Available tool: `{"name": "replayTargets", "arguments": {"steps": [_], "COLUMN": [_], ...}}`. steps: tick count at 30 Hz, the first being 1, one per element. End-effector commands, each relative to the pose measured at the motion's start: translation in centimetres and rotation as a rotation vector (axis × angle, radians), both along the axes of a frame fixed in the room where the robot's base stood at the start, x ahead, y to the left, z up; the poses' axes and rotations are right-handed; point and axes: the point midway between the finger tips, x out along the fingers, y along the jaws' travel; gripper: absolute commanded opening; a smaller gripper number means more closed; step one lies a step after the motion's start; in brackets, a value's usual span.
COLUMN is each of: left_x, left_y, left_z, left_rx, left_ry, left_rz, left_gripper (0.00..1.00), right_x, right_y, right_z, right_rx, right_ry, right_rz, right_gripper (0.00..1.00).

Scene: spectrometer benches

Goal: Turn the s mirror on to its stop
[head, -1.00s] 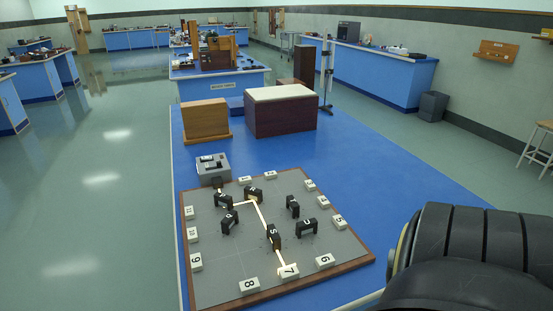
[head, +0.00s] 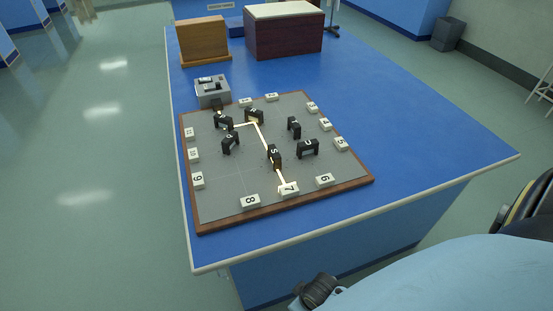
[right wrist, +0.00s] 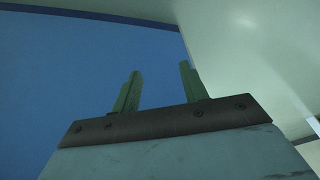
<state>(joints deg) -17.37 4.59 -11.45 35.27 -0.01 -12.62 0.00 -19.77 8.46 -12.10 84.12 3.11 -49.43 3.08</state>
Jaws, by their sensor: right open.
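The s mirror (head: 274,155) is a small black upright block marked S on the grey board (head: 235,180), toward the board's near side. A bright beam line (head: 262,137) runs from the mirror near the back to the s mirror and on to the block marked 7 (head: 288,189), which is lit. My right gripper (right wrist: 158,90) shows in the right wrist view with two green fingers apart and nothing between them. It is away from the board, and no mirror shows in that view. My left gripper is not in view.
Several other black mirrors, such as the one marked U (head: 307,148), stand on the board near the s mirror. Numbered white blocks (head: 250,201) line its edges. A grey box (head: 212,90) stands behind. The blue tabletop (head: 420,140) is clear on the right.

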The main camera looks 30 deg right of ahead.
Motion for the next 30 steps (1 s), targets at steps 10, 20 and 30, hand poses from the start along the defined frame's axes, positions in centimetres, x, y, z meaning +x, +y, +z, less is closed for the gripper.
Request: {"name": "replayTargets", "arguments": {"steps": [10,20,30], "left_x": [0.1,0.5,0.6], "left_y": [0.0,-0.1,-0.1], "left_z": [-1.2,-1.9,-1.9], "left_rx": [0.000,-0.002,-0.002], "left_ry": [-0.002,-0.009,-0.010], "left_rz": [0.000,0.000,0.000], "left_gripper": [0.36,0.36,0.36], "right_x": [4.9,6.9,12.2], "right_y": [2.2,4.4,5.9], "right_z": [13.9,24.1,26.9], "right_rx": [0.044,0.097,0.127], "right_ry": [-0.089,-0.170,-0.190], "right_rz": [0.021,0.086,0.137], "right_gripper": [0.44,0.44,0.44]}}
